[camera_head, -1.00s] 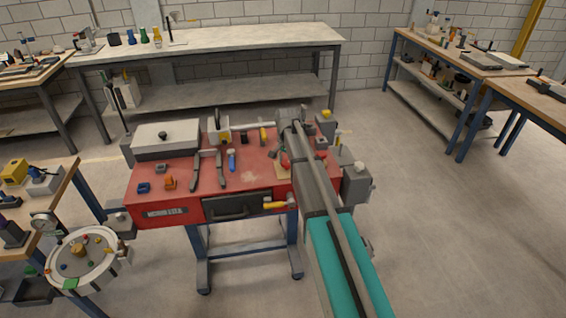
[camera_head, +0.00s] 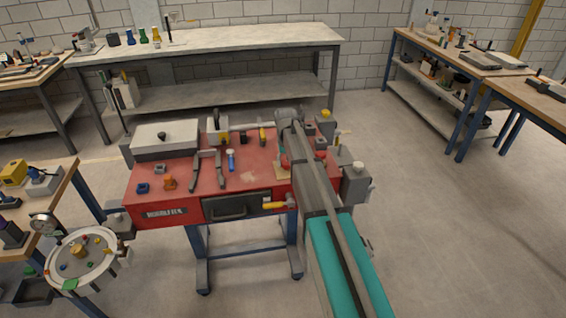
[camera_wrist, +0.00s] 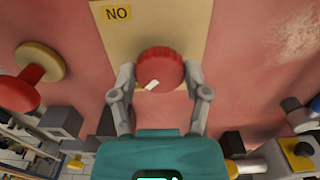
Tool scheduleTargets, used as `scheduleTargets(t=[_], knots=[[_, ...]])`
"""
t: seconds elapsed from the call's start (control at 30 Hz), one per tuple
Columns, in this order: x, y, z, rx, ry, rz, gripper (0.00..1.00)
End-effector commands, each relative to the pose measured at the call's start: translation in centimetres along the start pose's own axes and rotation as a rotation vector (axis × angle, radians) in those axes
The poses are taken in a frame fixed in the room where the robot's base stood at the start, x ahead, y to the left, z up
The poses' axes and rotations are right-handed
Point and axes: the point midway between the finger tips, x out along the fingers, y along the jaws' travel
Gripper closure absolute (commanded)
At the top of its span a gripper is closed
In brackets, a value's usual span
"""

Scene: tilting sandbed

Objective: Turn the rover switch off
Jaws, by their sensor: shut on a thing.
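The rover switch appears to be the round red knob (camera_wrist: 160,70) on a cream plate (camera_wrist: 196,22) in the wrist view. A yellow label (camera_wrist: 117,13) on the plate reads "NO" as seen here. A white mark on the knob points to the lower left. My gripper (camera_wrist: 160,76) has one finger on each side of the knob and is shut on it. In the head view my arm covers much of the red bench's right part, and the cream plate (camera_head: 281,172) shows only in part beside it.
A red and yellow knob (camera_wrist: 38,74) stands left of my gripper in the wrist view. Grey blocks and a yellow-topped block (camera_wrist: 298,152) lie nearby. In the head view, tools, a grey-lidded box (camera_head: 165,137) and small blocks sit on the red bench (camera_head: 200,206). Floor to the right is clear.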

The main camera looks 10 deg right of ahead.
Motion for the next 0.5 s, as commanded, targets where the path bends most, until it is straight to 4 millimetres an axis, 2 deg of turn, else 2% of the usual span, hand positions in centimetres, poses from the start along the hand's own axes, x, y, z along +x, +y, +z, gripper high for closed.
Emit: scheduleTargets(t=[0.43,0.47,0.5], knots=[[-0.04,0.08,-0.43,-0.013,0.008,0.002,0.87],[-0.04,0.08,-0.43,-0.013,0.008,0.002,0.35],[-0.04,0.06,-0.43,-0.013,0.008,0.002,0.28]])
